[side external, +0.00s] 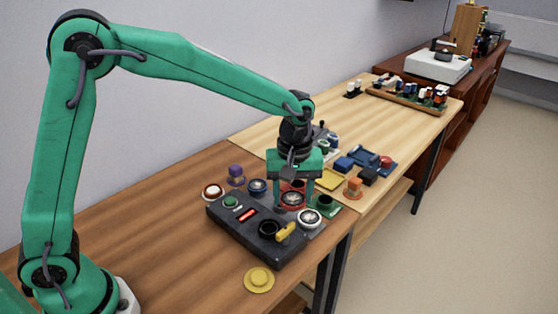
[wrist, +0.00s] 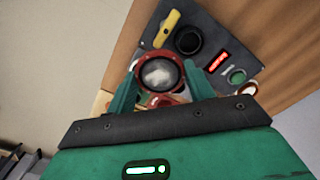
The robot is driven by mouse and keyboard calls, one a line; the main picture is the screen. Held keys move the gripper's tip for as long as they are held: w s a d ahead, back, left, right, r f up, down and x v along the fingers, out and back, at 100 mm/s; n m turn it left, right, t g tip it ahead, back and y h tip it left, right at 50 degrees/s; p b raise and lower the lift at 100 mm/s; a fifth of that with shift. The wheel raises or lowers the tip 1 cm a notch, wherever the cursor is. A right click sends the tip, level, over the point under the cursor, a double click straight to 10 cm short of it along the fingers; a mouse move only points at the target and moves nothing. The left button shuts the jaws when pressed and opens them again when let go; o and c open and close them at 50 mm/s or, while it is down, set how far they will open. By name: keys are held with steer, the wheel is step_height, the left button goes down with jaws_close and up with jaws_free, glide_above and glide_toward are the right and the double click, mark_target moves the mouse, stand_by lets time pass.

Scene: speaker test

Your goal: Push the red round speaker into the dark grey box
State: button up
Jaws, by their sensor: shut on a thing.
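The red round speaker (side external: 292,198) has a red rim and a pale grey cone. My gripper (side external: 292,203) points down and is shut on it, one finger on each side. In the wrist view the speaker (wrist: 160,74) sits between the fingertips of my gripper (wrist: 161,66), its cone facing the camera. The dark grey box (side external: 226,219) has a round black opening (side external: 268,229), a red lit display, a green button and a yellow piece on top. In the wrist view the box (wrist: 207,28) is just beyond the speaker. Whether the speaker touches the box I cannot tell.
A white-rimmed speaker (side external: 310,218) is at the box's right end. A yellow disc (side external: 259,279) lies in front. A blue-rimmed round part (side external: 257,187), a purple part (side external: 235,174) and a red-and-white part (side external: 213,191) stand behind. An orange part (side external: 353,187) is to the right.

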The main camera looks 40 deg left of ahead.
steer(key=s+a, duration=0.1)
steer(key=a, duration=0.1)
steer(key=s+a+r, duration=0.1)
steer(key=s+a, duration=0.1)
steer(key=shift+s+r, duration=0.2)
steer(key=shift+s, duration=0.1)
steer(key=shift+f, duration=0.15)
glide_above(269, 219)
steer(key=s+d, duration=0.2)
steer(key=shift+w+a+f, duration=0.1)
steer(key=shift+f, duration=1.55)
steer(key=shift+w+a+f, duration=0.1)
steer(key=shift+f, duration=1.5)
steer(key=shift+f, duration=1.3)
stand_by(0.8)
steer(key=o, duration=1)
